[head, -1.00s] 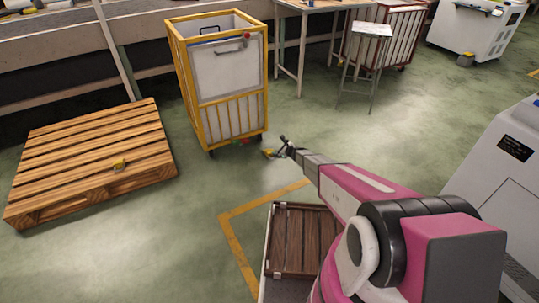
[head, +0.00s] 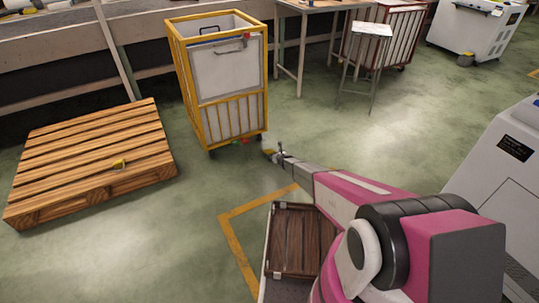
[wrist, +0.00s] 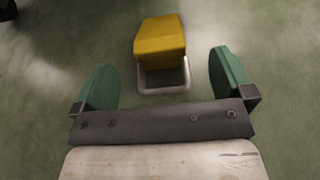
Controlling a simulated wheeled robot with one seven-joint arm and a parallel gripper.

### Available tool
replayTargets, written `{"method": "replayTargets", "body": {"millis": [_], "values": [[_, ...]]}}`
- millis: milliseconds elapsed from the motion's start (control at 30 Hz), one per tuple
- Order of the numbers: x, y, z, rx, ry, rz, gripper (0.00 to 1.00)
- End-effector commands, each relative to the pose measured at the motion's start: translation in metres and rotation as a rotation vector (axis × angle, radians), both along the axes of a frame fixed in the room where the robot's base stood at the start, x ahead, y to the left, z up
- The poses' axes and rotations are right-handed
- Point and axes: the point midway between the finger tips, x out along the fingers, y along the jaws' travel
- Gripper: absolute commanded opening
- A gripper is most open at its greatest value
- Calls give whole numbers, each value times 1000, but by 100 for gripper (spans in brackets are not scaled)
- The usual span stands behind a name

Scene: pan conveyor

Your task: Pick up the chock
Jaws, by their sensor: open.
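A yellow chock (wrist: 160,40) with a pale metal loop handle (wrist: 165,78) rests on the green floor. In the wrist view it lies ahead of and between my green finger pads, with space on both sides, and the loop is nearest the palm. My gripper (wrist: 163,72) is open and empty. In the head view the chock (head: 267,151) is a small yellow patch just left of my gripper (head: 279,152), partly hidden by it. Another small yellow object (head: 119,163), which looks like a chock, lies on the wooden pallet (head: 60,150).
A yellow-framed cart (head: 200,115) stands behind the chock, with small red and green items near its base. A tray with wooden slats (head: 275,225) is below my arm. A grey machine (head: 495,165) stands at right. Floor around the chock is clear.

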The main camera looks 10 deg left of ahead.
Motion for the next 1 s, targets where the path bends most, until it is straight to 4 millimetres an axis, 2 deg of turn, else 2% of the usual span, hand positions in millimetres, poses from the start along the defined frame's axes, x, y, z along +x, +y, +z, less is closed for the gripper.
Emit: {"method": "replayTargets", "body": {"millis": [200, 300, 567, 600, 667, 700, 800, 1000], "values": [[21, 15, -19, 0, 0, 0, 100], [31, 22, -23, 0, 0, 0, 100], [33, 24, -23, 0, 0, 0, 100], [33, 24, -23, 0, 0, 0, 96], [33, 24, -23, 0, 0, 0, 77], [33, 24, -23, 0, 0, 0, 64], [33, 24, -23, 0, 0, 0, 37], [33, 24, -23, 1, -1, 0, 37]]}}
